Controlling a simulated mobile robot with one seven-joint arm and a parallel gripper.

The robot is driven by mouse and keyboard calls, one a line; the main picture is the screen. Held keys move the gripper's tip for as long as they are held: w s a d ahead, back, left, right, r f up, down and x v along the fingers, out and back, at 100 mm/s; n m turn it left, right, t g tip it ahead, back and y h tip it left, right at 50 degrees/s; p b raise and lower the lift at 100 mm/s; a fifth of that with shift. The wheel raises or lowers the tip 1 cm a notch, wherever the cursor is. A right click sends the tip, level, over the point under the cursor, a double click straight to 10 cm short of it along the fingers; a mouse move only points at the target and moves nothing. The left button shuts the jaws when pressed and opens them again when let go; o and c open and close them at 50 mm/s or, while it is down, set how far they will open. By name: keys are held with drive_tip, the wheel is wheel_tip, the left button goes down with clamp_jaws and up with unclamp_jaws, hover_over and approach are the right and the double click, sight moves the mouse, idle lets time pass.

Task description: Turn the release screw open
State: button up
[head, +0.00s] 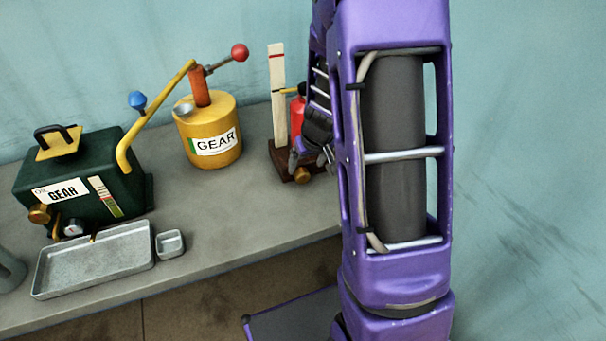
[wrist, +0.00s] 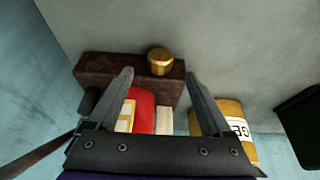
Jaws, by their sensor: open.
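A brass knob, which looks like the release screw (head: 302,175), sits on the front of a dark brown base block (head: 281,166) at the bench's right. In the wrist view the knob (wrist: 160,61) shows at the edge of the brown block (wrist: 100,68), with a small reddish mark on it. A red body (head: 298,104) stands on the block, partly hidden by my arm. My gripper (wrist: 158,75) is open and empty, with the knob lined up between its fingers and just beyond their tips. In the head view my gripper (head: 311,156) is just above the knob, apart from it.
A white gauge board (head: 278,95) stands upright on the block's left side. A yellow GEAR can (head: 210,135) with a pump lever stands left of it. A green GEAR tank (head: 85,170), a grey tray (head: 95,270) and a small dish (head: 170,243) are farther left. The bench between is clear.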

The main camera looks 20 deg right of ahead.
sight(306, 173)
drive_tip(key=x, duration=0.7)
drive_tip(key=shift+b, duration=0.3)
clamp_jaws()
drive_tip(key=b, duration=0.3)
drive_tip(key=shift+d+f+y, duration=0.1)
drive_tip(key=shift+f+y, duration=0.3)
drive_tip(key=y+b, duration=0.1)
drive_tip(key=b, duration=0.2)
drive_tip(key=shift+m, duration=0.3)
drive_tip(key=shift+r+y+b, duration=0.35)
drive_tip(key=shift+y+b, duration=0.15)
drive_tip(key=shift+b, duration=0.25)
